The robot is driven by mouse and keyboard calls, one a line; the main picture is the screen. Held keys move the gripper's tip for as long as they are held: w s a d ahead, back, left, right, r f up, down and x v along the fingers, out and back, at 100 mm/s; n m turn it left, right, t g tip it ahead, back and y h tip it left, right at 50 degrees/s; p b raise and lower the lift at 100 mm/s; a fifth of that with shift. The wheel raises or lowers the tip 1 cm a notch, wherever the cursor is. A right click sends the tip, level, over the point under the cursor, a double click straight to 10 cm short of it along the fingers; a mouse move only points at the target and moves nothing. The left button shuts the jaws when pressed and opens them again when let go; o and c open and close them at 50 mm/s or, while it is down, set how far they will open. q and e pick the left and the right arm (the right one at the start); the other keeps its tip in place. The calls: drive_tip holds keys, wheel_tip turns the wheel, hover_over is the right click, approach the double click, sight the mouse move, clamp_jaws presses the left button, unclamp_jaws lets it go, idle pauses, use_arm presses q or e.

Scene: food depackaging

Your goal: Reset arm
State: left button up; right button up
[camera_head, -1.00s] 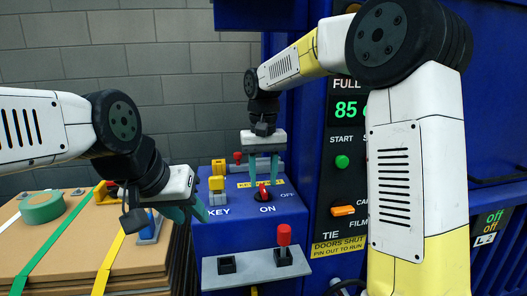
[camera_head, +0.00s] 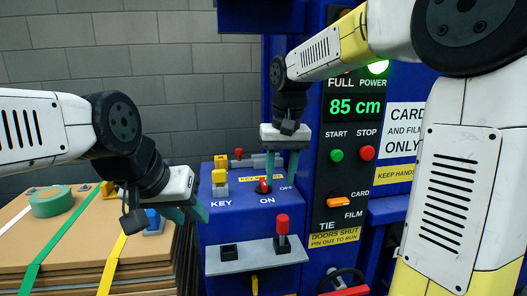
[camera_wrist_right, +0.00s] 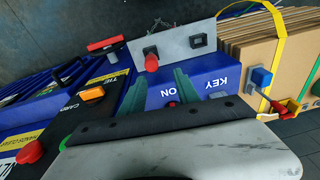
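My right gripper (camera_head: 283,162) is over the blue control box (camera_head: 228,230), close to the red rotary knob (camera_head: 264,187) marked ON and OFF. In the right wrist view its two teal fingers (camera_wrist_right: 160,88) are apart, with nothing held between them. The knob's red top (camera_wrist_right: 172,104) shows low between them, near the gripper body. My left gripper (camera_head: 190,210) hangs left of the control box, beside the cardboard stack (camera_head: 85,240). Its teal fingers are seen side-on and their gap is unclear.
A grey shelf (camera_head: 225,266) with a red-topped plunger (camera_head: 282,225) juts from the box. Yellow key (camera_head: 219,178) stands on its top. The machine panel shows a green 85 cm display (camera_head: 355,107), green start button (camera_head: 337,155) and orange switch (camera_head: 339,202). Green tape (camera_head: 52,202) lies on the cardboard.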

drive_tip(key=s+d+t, duration=0.2)
drive_tip(key=s+d, duration=0.3)
drive_tip(key=s, duration=0.3)
drive_tip(key=s+d+m+t+y, duration=0.1)
drive_tip(key=s+d+t, duration=0.2)
drive_tip(key=s+d, duration=0.2)
drive_tip(key=s, duration=0.3)
drive_tip(key=shift+s+f, duration=0.2)
drive_tip(key=shift+s, duration=0.15)
